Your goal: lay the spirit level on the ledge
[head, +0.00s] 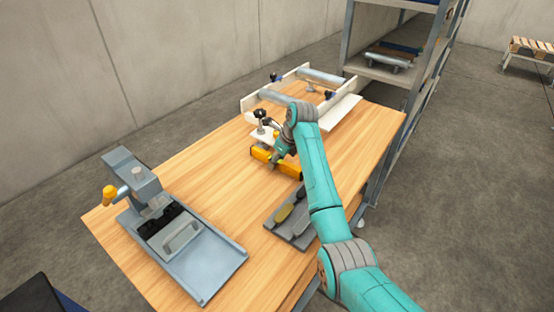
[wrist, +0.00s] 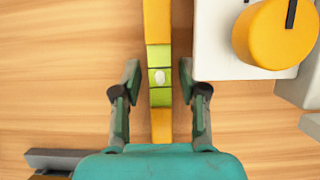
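The spirit level is a yellow bar with a green vial section (wrist: 160,58). It lies on the wooden table, and its yellow body shows in the head view (head: 288,168), partly covered by my arm. My gripper (wrist: 160,72) is open, with one finger on each side of the level's vial section and visible gaps to both fingers. In the head view my gripper (head: 276,160) is low over the table at the level. A pale flat strip (head: 343,112) lies beside the roller frame; I cannot tell whether it is the ledge.
A white block (wrist: 220,45) with a yellow knob (wrist: 275,35) stands close right of the level in the wrist view. A grey vise-like machine (head: 205,265) is at the table's left, a dark tool tray (head: 284,236) at the front, a roller frame (head: 250,106) at the back.

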